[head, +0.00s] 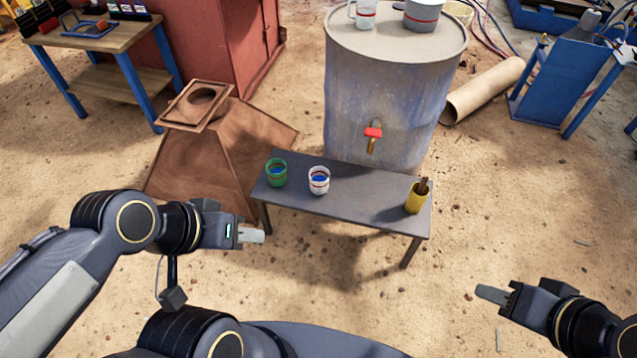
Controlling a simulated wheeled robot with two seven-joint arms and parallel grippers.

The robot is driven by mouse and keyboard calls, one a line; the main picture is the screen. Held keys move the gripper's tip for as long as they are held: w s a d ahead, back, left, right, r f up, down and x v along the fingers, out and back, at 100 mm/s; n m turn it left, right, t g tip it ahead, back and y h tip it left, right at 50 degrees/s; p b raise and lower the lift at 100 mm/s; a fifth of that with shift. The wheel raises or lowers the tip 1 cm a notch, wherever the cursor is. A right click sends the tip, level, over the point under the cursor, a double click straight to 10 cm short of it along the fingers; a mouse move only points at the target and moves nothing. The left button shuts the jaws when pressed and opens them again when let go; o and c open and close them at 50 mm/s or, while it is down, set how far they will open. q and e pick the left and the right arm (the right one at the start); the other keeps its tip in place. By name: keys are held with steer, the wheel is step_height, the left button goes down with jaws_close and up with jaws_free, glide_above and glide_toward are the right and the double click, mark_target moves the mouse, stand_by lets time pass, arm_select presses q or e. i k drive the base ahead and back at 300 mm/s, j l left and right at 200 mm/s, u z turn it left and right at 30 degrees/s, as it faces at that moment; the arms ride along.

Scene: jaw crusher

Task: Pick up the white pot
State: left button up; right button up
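A small white pot (319,183) with a red band and blue contents stands upright on the grey bench (350,199). A green pot (276,174), also with blue inside, stands to its left. My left gripper (254,236) is in front of the bench's left end, lower left of the white pot and apart from it. My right gripper (488,293) is over the ground at lower right, away from the bench. Neither gripper holds anything visible. The fingers of each overlap from this angle, so their opening is unclear.
A yellow pot (414,199) with a brown item stands at the bench's right end. A large drum (385,95) with a red-handled tap (372,133) stands behind the bench. A rusty hopper (205,150) is close at left. The ground between my grippers is mostly clear.

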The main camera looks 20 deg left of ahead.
mark_target(320, 177)
steer(key=i+j+u, duration=0.2)
steer(key=i+j, duration=0.15)
steer(key=i+j+u, duration=0.15)
steer(key=i, duration=0.35)
steer(key=i+j+u, duration=0.2)
steer(key=i+j, duration=0.15)
steer(key=i, duration=0.1)
